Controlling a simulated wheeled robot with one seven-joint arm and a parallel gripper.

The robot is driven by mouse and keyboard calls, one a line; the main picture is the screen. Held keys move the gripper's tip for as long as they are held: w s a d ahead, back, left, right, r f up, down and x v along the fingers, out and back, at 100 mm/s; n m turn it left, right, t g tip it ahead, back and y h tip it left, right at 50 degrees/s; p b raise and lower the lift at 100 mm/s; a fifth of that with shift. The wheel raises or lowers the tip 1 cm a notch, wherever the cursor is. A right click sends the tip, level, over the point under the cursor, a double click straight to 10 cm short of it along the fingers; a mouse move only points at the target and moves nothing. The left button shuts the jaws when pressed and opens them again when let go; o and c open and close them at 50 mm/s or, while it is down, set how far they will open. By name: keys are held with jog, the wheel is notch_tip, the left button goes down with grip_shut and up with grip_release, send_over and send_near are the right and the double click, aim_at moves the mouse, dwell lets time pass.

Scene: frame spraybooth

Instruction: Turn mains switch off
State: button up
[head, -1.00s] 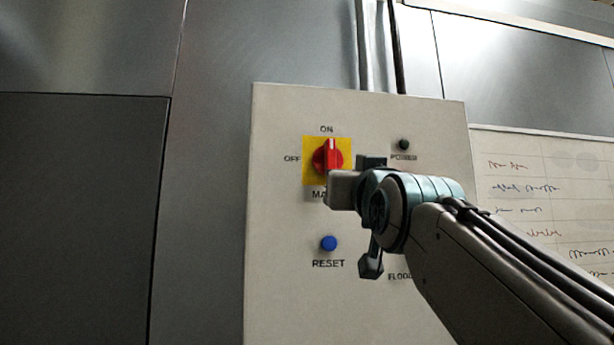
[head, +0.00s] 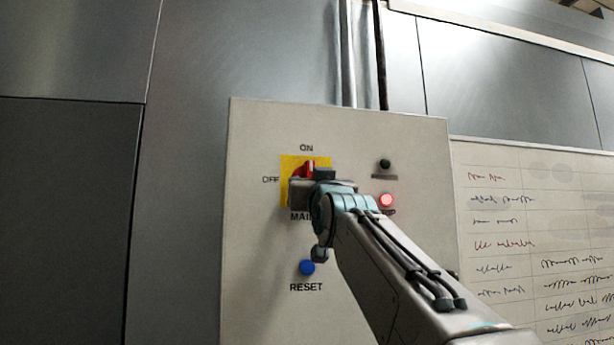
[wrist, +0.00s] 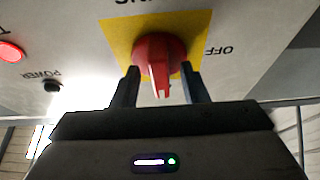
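The mains switch is a red rotary knob (head: 304,168) on a yellow plate (head: 288,164), with ON printed above and OFF to its left. In the head view the knob's upper part shows with its pointer up towards ON; my gripper hides the rest. My gripper (head: 298,183) is in front of the plate. In the wrist view, which is upside down, the red knob (wrist: 159,58) lies between the two dark, spread fingers of my gripper (wrist: 158,83). I see gaps between the knob's handle and both fingers.
The switch is on a pale control panel (head: 255,240). A blue RESET button (head: 307,268) is below, a dark POWER lamp (head: 385,163) and a lit red lamp (head: 386,200) are to the right. A written whiteboard (head: 500,215) is further right.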

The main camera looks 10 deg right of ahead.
jog(key=shift+w, duration=0.15)
jog(key=shift+c, duration=0.3)
grip_shut()
jog(key=shift+d+b, duration=0.2)
jog(key=shift+b, duration=0.55)
